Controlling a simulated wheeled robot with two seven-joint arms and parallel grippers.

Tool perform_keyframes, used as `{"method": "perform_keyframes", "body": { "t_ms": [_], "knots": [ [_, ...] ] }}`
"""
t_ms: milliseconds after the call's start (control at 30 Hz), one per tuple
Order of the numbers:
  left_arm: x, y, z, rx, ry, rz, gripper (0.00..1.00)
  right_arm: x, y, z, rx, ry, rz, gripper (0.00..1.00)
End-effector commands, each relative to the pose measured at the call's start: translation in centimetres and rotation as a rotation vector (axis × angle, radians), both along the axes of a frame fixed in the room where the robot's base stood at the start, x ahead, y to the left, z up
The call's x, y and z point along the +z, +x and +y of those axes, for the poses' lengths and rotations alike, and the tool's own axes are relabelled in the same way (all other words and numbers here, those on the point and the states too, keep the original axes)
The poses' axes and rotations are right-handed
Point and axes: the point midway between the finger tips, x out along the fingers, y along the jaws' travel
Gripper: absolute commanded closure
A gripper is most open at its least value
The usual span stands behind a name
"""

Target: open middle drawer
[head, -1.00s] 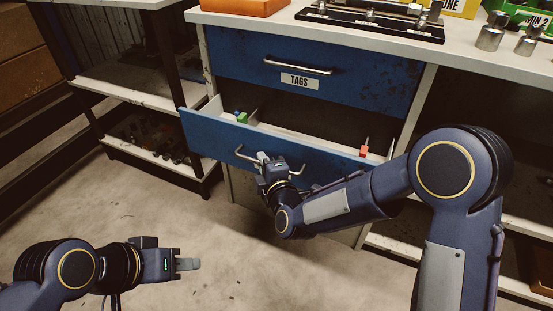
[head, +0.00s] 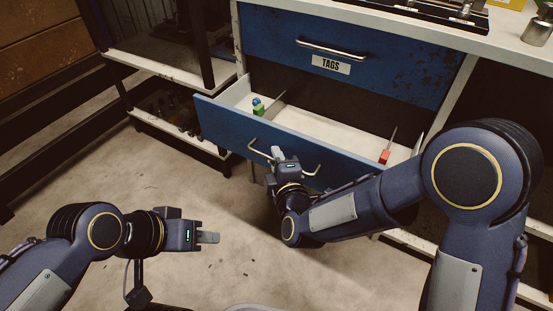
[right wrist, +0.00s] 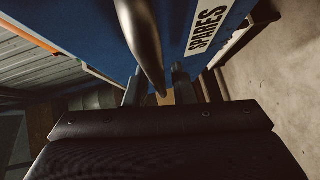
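The middle drawer (head: 225,128) has a blue front and stands well out of the cabinet, its pale inside showing. A green and blue item (head: 258,107) and a red item (head: 384,156) are in it. Its bar handle (head: 311,174) is on the front. My right gripper (head: 278,155) is at the handle's middle. A SPARES label (right wrist: 208,25) shows on the blue front.
A shut blue drawer labelled TAGS (head: 330,64) is above, under the worktop (head: 395,24). A shelf rack (head: 172,70) stands to the left. The floor (head: 150,185) in front is clear.

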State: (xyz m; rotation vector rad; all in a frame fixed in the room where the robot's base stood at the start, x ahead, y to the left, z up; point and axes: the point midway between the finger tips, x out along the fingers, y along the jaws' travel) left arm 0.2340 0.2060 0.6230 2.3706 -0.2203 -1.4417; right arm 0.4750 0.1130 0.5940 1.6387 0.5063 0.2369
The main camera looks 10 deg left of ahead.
Motion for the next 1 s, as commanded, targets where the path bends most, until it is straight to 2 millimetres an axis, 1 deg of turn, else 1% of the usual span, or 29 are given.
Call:
{"method": "perform_keyframes", "body": {
  "t_ms": [33, 67, 367, 467, 700, 800, 900, 1000],
  "knots": [
    [0.0, 0.0, 0.0, 0.000, 0.000, 0.000, 0.64, 0.0, 0.0, 0.0, 0.000, 0.000, 0.000, 0.71],
    [0.0, 0.0, 0.0, 0.000, 0.000, 0.000, 0.64, 0.0, 0.0, 0.0, 0.001, 0.000, 0.000, 0.68],
    [0.1, 0.0, 0.0, 0.000, 0.000, 0.000, 0.64, 0.1, -0.2, 0.0, 0.002, -0.001, -0.001, 0.68],
    [0.4, 0.0, 0.0, 0.000, 0.000, 0.000, 0.64, 0.3, -1.0, -0.4, 0.004, -0.002, 0.001, 0.68],
    [1.5, 0.0, 0.0, 0.000, 0.000, 0.000, 0.64, 0.9, -4.6, -2.3, 0.004, -0.002, 0.001, 0.68],
    [1.7, 0.0, 0.0, 0.000, 0.000, 0.000, 0.64, 1.0, -5.9, -2.9, 0.004, -0.002, 0.001, 0.68],
    [1.8, 0.0, 0.0, 0.000, 0.000, 0.000, 0.64, 1.1, -6.6, -3.3, 0.002, -0.001, 0.000, 0.68],
    [1.8, 0.0, 0.0, 0.000, 0.000, 0.000, 0.64, 1.1, -6.9, -3.5, 0.002, 0.000, 0.000, 0.68]
  ]
}}
